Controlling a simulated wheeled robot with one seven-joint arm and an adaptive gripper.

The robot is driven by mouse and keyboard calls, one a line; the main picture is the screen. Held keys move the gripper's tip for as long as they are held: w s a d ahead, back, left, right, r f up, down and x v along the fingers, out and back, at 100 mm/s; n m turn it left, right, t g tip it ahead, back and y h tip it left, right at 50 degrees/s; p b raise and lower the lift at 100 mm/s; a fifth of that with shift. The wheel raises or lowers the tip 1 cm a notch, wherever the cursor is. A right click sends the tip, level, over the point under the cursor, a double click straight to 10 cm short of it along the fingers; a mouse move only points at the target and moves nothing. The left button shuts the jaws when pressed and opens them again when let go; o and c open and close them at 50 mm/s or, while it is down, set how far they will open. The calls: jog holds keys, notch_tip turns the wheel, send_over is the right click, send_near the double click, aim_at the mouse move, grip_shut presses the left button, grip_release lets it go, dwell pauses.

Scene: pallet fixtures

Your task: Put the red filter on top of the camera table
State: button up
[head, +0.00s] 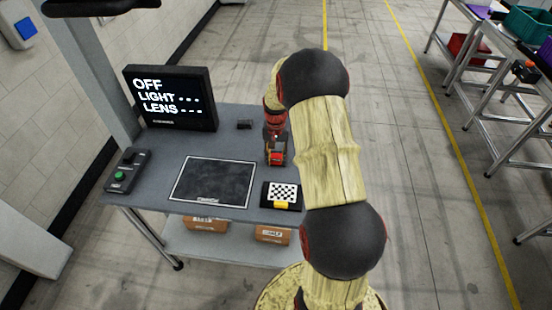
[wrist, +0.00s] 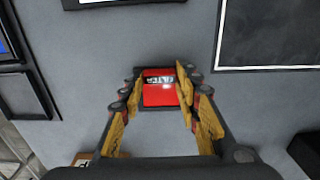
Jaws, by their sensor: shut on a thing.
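The camera table (head: 165,150) is a grey-topped metal table in the head view; its top also fills much of the wrist view (wrist: 60,100). The red filter (wrist: 160,95) is a small red block with light lettering on a dark strip. It sits between the two yellow-padded fingers of my gripper (wrist: 158,82), which is shut on it. In the head view my gripper (head: 276,148) is over the right part of the tabletop, with the red filter (head: 277,158) at its tip. I cannot tell whether the filter touches the tabletop. The fingers hide its sides.
On the table are a monitor (head: 172,98) reading OFF, LIGHT, LENS, a green-button box (head: 126,170), a black mat (head: 213,182), a checkered plate (head: 283,194) and a small black block (head: 244,124). Cardboard boxes (head: 272,235) lie on the lower shelf. Free tabletop surrounds the mat.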

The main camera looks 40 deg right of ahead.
jog(key=shift+f, duration=0.15)
jog(key=o, duration=1.1)
jog(key=shift+c, duration=0.2)
jog(key=shift+o, duration=0.5)
